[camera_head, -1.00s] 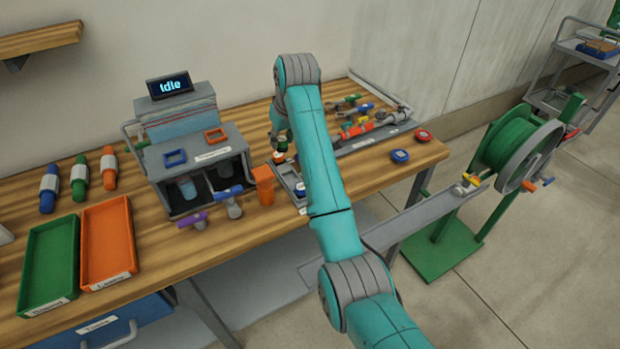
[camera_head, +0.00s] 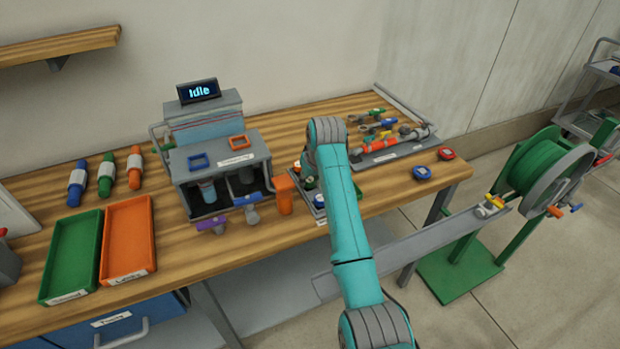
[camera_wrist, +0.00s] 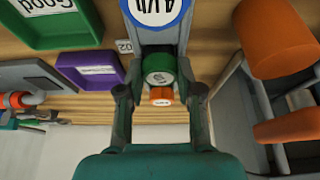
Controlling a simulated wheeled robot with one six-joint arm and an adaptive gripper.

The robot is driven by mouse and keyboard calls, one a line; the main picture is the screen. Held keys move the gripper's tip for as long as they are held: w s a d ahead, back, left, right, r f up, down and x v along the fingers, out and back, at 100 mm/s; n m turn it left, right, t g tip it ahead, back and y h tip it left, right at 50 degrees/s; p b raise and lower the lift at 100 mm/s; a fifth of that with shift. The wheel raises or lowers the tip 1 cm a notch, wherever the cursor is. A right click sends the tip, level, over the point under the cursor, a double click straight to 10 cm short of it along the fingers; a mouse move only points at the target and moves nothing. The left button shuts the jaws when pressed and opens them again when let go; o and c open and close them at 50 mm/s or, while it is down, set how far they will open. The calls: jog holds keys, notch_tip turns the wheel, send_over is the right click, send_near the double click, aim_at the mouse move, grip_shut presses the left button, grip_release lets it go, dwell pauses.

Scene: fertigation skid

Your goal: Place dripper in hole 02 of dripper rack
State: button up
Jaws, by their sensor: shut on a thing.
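The dripper rack (camera_wrist: 185,42) is a narrow grey strip below my gripper in the wrist view; its front part also shows beside my arm in the head view (camera_head: 321,216). My gripper (camera_wrist: 158,88) seems shut on a green dripper (camera_wrist: 158,63) with a pale top, over the rack. A "02" label (camera_wrist: 124,46) lies beside it. A blue-ringed dripper (camera_wrist: 156,10) with a white top stands at the rack's front. A small orange dripper (camera_wrist: 161,97) shows behind the green one. The green dripper's lower end is hidden, so I cannot tell if it is seated.
A purple tray (camera_wrist: 92,74) and a green tray (camera_wrist: 55,28) lie beside the rack. An orange upright part (camera_head: 284,196) and the grey station (camera_head: 215,160) stand left of the rack in the head view. Fittings (camera_head: 390,140) lie at the back right.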

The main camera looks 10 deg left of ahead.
jog(key=o, duration=0.8)
jog(key=v, duration=1.2)
jog(key=shift+r, duration=0.15)
